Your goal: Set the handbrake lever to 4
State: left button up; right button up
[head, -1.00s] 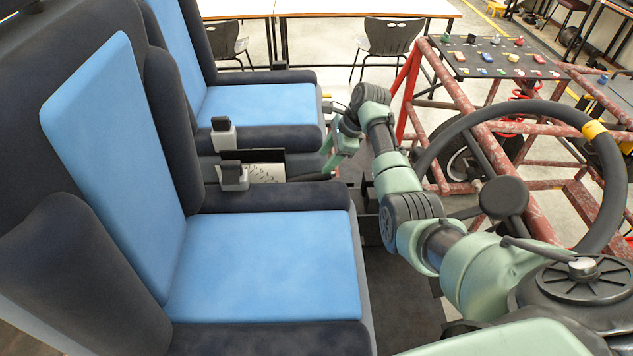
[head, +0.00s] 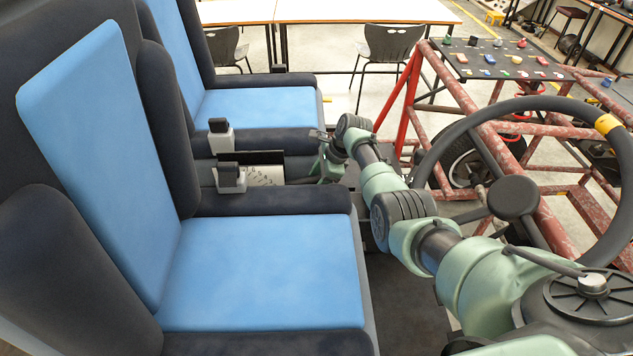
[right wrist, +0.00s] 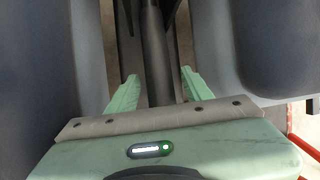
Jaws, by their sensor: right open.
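The handbrake lever is a dark round bar (right wrist: 158,62) between the two seats in the right wrist view. My right gripper (right wrist: 158,90) is open, with one pale green finger on each side of the bar. I cannot tell whether either finger touches it. In the head view my right gripper (head: 322,168) is low in the gap between the seats, small and partly hidden by its own wrist. A light plate with small marks (head: 264,175) lies in that gap; the marks are too small to read. My left gripper is not in view.
The near blue seat (head: 270,265) and far blue seat (head: 255,103) border the gap closely. Two buckle-like blocks (head: 221,137) stand by the plate. The steering wheel (head: 455,125) and red frame (head: 408,95) are at the right, near my arm.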

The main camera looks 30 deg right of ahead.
grip_shut()
dwell(1.4)
